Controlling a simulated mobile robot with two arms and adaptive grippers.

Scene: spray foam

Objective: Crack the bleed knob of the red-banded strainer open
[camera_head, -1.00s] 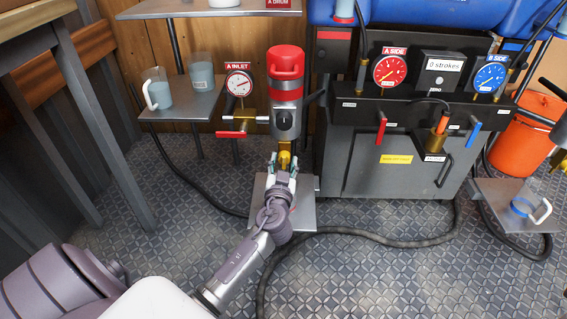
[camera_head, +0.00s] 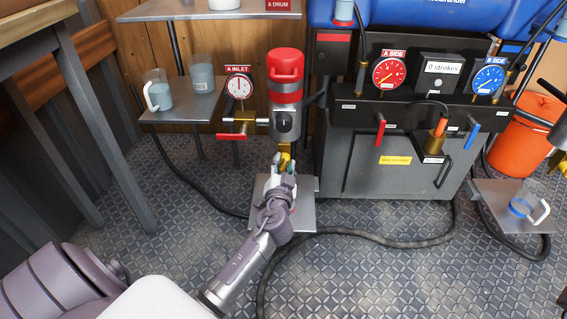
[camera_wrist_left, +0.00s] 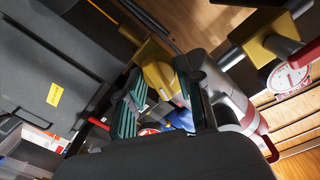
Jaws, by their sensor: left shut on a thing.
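The red-banded strainer (camera_head: 286,92) stands upright left of the grey machine, with a red cap and a grey lower body. A brass-yellow bleed knob (camera_head: 285,151) shows at its lower end, partly hidden by my gripper. My left gripper (camera_head: 283,164) reaches up to it from below and is shut on it. In the left wrist view, the yellow knob (camera_wrist_left: 158,76) shows between the teal fingers of my left gripper (camera_wrist_left: 163,98). The strainer body (camera_wrist_left: 228,98) is behind and to the right. My right gripper is not in view.
An inlet gauge (camera_head: 239,86) and a red-handled valve (camera_head: 232,136) sit left of the strainer. A flat metal plate (camera_head: 302,213) lies below my gripper. Cups stand on a side shelf (camera_head: 185,108). A black hose (camera_head: 385,238) crosses the floor.

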